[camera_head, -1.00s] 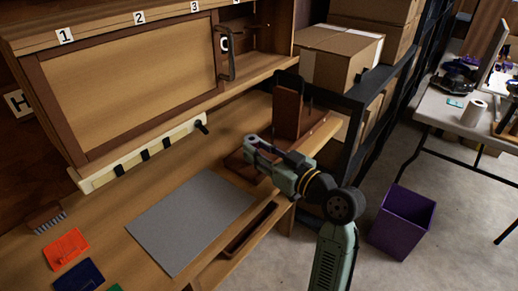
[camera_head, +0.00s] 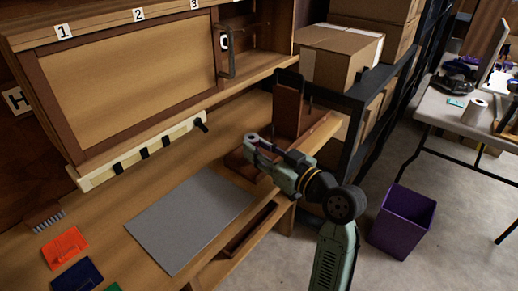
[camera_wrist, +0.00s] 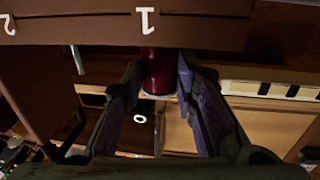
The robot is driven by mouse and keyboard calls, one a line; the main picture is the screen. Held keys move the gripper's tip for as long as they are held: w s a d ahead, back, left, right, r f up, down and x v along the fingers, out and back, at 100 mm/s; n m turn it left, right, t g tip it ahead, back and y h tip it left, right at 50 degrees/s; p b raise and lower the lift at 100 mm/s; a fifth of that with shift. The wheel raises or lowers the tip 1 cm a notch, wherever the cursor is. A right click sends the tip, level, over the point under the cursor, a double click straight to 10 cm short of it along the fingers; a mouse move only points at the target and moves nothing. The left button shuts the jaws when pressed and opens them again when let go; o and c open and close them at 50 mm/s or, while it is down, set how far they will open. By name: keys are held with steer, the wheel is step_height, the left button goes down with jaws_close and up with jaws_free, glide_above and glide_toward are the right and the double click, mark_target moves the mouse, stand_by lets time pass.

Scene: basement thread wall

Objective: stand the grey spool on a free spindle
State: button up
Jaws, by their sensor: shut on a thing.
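My gripper (camera_head: 256,142) is low over the right end of the bench, at the front of a brown wooden stand (camera_head: 240,165). In the wrist view my gripper (camera_wrist: 158,85) has its purple-padded fingers on both sides of a dark red cylinder with a pale rim (camera_wrist: 158,72), and is shut on it. It looks dark red, not grey. The stand's brown edge (camera_wrist: 200,30), labelled 1 and 2, runs across the wrist view beside it. A bare metal peg (camera_wrist: 77,60) shows near label 2. Whether the cylinder is seated on a peg is hidden.
A cabinet (camera_head: 130,80) with numbered labels backs the bench, above a pale rail (camera_head: 150,150) with black hooks. A grey mat (camera_head: 190,218) lies clear on the bench. Orange (camera_head: 65,247) and blue (camera_head: 78,275) items lie at left. Boxes (camera_head: 335,55) stand on a shelf at right.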

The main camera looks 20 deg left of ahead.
steer(key=shift+f, duration=0.2)
steer(key=shift+f+b, duration=0.15)
steer(key=shift+b, duration=0.15)
steer(key=o, duration=0.8)
